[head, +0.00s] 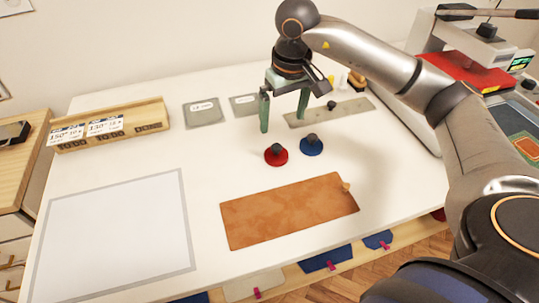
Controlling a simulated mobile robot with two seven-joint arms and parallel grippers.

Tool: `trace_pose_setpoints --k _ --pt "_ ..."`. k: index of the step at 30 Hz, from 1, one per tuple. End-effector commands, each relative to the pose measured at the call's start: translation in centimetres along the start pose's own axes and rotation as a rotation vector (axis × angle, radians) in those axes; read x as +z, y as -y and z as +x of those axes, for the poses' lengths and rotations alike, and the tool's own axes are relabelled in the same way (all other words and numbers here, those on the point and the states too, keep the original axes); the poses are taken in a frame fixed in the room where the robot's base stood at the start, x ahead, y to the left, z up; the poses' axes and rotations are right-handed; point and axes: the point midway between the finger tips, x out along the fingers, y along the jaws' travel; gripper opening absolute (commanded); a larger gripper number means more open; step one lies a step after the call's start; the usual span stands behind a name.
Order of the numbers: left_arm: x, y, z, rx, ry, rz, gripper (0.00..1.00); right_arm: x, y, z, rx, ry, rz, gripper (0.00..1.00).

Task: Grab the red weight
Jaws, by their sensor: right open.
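The red weight (276,156) is a round red disc with a dark knob on top. It sits upright on the white table near its middle, just left of a similar blue weight (311,147). My right gripper (283,127) points down with its green fingers spread wide and nothing between them. In the picture it shows just above and behind the two weights, apart from the red one. My left gripper is not in view.
A brown leather piece (290,210) lies in front of the weights. A grey-bordered white mat (112,238) lies at left. A wooden box with labels (108,124) stands behind it. A metal strip (345,108) lies at the back, and a red-plated press (470,72) stands at right.

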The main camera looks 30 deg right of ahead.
Motion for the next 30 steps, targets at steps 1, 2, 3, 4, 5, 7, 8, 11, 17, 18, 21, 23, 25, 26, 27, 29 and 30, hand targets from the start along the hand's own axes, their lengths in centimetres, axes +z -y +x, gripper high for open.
trace_pose_setpoints --k 1,2,3,4,5,7,8,11,17,18,21,23,25,26,27,29,30 --pt "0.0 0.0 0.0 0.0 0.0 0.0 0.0 0.0 -0.1 0.2 0.0 0.001 -0.001 1.0" --pt "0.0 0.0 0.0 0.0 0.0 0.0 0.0 0.0 -0.1 0.4 0.001 0.002 -0.001 1.0" --pt "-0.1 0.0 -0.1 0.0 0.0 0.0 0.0 0.0 -0.1 0.9 0.001 0.002 -0.001 1.0" --pt "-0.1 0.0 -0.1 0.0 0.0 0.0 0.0 0.0 -0.1 1.3 0.0 0.003 -0.001 1.0" --pt "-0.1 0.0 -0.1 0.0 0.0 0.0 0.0 0.1 -0.1 1.9 0.001 0.005 -0.001 1.0" --pt "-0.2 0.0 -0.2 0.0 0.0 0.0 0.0 0.1 -0.1 3.2 0.001 0.006 -0.001 1.0" --pt "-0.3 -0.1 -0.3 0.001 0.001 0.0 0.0 0.0 -0.1 3.8 0.0 0.005 -0.001 1.0" --pt "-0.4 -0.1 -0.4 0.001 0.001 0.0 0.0 0.0 -0.1 5.5 0.0 0.004 -0.002 1.0" --pt "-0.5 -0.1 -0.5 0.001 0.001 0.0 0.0 -0.1 -0.1 7.3 0.0 0.001 -0.001 1.0" --pt "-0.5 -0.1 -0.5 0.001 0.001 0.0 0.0 -0.2 -0.1 7.5 0.0 0.001 -0.001 1.0" --pt "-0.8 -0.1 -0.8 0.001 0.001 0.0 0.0 -0.5 0.0 8.6 -0.001 0.004 -0.001 1.0" --pt "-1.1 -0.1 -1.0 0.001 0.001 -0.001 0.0 -0.7 0.0 9.5 0.001 0.005 0.0 1.0" --pt "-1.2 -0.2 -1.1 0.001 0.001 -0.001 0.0 -1.0 0.0 10.6 0.0 0.005 -0.001 1.0" --pt "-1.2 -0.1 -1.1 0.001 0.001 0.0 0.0 -0.9 0.0 11.1 0.001 0.004 -0.001 1.0" --pt "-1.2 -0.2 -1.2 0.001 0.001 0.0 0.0 -1.0 0.0 11.6 0.0 0.003 -0.001 1.0" --pt "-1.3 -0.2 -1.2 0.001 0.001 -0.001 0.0 -0.9 0.0 12.1 0.001 0.003 0.0 1.0" --pt "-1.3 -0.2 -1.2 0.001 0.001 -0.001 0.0 -1.0 0.0 12.3 0.001 0.002 0.0 1.0"
